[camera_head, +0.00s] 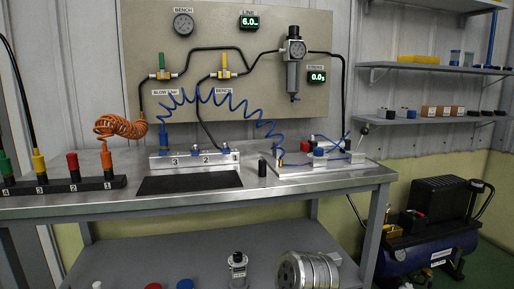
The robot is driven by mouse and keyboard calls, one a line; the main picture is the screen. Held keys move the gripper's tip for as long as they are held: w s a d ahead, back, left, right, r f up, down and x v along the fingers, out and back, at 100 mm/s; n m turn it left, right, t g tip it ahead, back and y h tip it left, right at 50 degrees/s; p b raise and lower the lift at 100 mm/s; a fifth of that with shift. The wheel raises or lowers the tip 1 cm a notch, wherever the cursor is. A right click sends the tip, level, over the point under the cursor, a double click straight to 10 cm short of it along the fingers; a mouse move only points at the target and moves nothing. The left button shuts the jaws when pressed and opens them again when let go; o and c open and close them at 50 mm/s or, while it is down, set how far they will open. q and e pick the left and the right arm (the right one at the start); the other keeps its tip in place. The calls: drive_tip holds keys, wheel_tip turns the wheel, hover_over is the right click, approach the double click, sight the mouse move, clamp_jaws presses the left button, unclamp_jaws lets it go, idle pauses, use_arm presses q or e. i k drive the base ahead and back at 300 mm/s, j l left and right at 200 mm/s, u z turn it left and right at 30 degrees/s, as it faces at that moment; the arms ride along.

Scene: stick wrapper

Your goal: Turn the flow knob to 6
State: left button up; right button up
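No knob marked as a flow knob can be made out at this size. A silver fixture (320,160) on the right of the bench carries small red, blue and black parts; a knob among them is too small to tell. A regulator with a round gauge and black top (293,45) hangs on the beige panel. The LINE display (249,22) reads about 6.0, and the STROKE display (316,76) seems to read 0.0. Neither of my grippers is in view.
The metal bench (250,195) holds a black mat (190,183), a numbered silver block (193,158), a small black cylinder (262,168) and a rail of coloured plugs (70,185). A coiled blue hose (225,98) hangs above. A compressor (430,240) stands at right.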

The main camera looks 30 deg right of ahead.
sight(319, 152)
drive_tip(key=z, duration=1.35)
drive_tip(key=i+l+z, duration=0.25)
drive_tip(key=k+j, duration=0.05)
drive_tip(key=j, duration=0.05)
